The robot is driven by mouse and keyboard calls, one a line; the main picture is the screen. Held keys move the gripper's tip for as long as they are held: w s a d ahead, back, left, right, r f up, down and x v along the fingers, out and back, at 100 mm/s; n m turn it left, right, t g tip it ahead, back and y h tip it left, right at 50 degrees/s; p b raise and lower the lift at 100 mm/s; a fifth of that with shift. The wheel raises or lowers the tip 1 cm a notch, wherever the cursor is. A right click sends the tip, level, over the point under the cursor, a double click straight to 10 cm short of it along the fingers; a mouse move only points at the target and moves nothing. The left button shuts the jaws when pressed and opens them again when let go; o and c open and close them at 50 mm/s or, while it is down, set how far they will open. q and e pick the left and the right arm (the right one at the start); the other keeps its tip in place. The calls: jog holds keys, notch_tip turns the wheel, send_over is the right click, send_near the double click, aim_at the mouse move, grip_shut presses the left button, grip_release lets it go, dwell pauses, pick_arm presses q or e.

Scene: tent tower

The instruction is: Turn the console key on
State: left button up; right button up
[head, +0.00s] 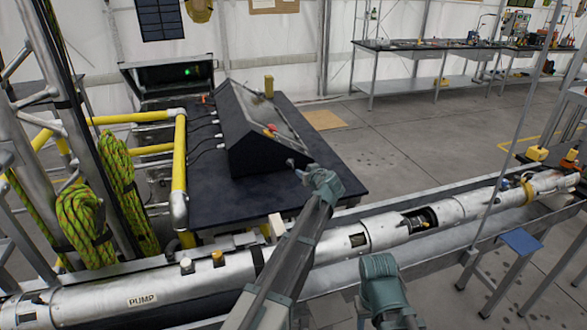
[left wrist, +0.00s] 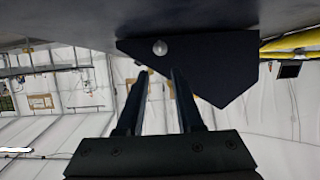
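The black sloped console (head: 262,150) stands on a dark table, with a red button (head: 270,129) and a yellow part (head: 268,86) on its top. In the left wrist view, which looks upside down, the console's dark end panel (left wrist: 205,62) carries a small round silver piece (left wrist: 159,47), perhaps the key; its turn position cannot be read. My left gripper (head: 292,163) is close to that end of the console. In the left wrist view its two fingers (left wrist: 161,72) are apart and empty, with the silver piece just beyond their tips.
A long silver tube marked PUMP (head: 142,299) lies across the front, under my left arm. A yellow rail (head: 180,150) and coiled green ropes (head: 84,225) are at the left. The dark table (head: 225,205) is bare in front of the console. Workbenches (head: 400,46) stand far back.

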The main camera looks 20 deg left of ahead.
aim_at(293, 166)
pick_arm(q)
jog(key=b+x, duration=0.4)
jog(key=x, duration=0.8)
jog(key=shift+w+f, duration=0.1)
jog(key=shift+w+a+f+b, duration=0.15)
jog(key=shift+w+a+b, duration=0.2)
jog(key=shift+w+b, duration=0.05)
grip_shut()
dwell(0.7)
